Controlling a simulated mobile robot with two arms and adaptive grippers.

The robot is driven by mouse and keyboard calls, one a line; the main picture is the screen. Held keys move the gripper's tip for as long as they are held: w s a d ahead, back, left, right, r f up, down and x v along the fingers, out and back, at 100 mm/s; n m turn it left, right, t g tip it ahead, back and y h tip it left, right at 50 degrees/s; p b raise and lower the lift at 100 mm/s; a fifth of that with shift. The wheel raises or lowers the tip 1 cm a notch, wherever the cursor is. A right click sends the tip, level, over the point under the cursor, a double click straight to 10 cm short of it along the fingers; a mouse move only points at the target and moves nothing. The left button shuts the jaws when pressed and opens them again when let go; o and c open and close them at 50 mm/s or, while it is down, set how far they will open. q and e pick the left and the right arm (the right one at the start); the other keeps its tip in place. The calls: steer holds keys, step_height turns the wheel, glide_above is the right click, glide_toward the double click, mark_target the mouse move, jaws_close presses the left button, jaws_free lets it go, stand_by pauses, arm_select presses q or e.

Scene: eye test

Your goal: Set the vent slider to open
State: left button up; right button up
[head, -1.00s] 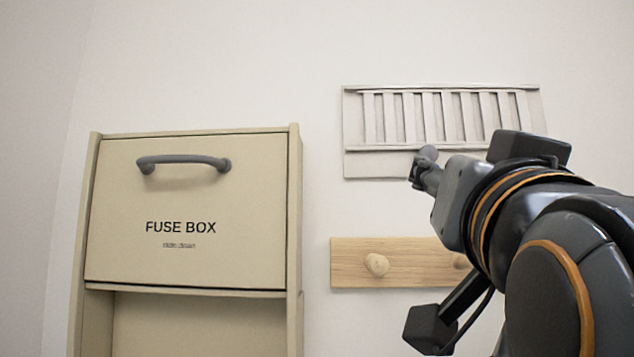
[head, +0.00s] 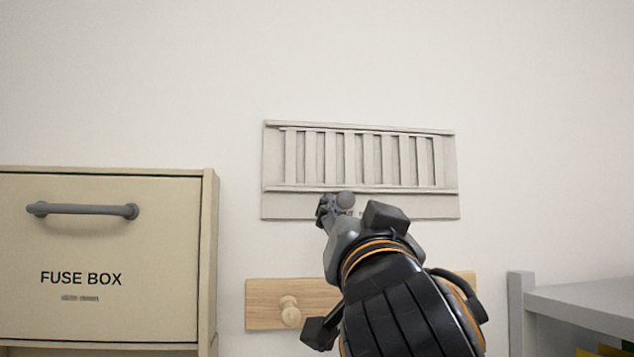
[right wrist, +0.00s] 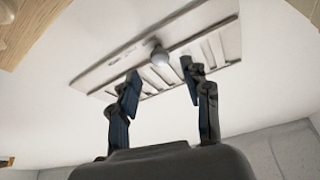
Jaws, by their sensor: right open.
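The pale vent (head: 445,206) is fixed to the wall in the middle of the head view, with upright slats and grey gaps between them. Its round grey knob (head: 346,199) sits on the lower strip, left of the middle. My right gripper (head: 329,208) is at the knob, its fingers partly hidden. In the right wrist view my right gripper (right wrist: 160,74) is open and empty. The knob (right wrist: 159,56) shows between and just beyond its fingertips, and I see no clear contact. The vent (right wrist: 97,80) lies behind it. My left gripper is not in view.
A beige fuse box (head: 120,245) with a grey handle (head: 85,209) stands at the left. A wooden peg rail (head: 263,300) is below the vent, partly behind my arm. A grey shelf unit (head: 570,298) is at the lower right. The wall above is clear.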

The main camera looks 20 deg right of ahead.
mark_target(346, 202)
steer(key=p+x, duration=0.1)
steer(key=x, duration=0.3)
steer(key=shift+w+p, duration=0.1)
steer(key=shift+p, duration=0.2)
jaws_close()
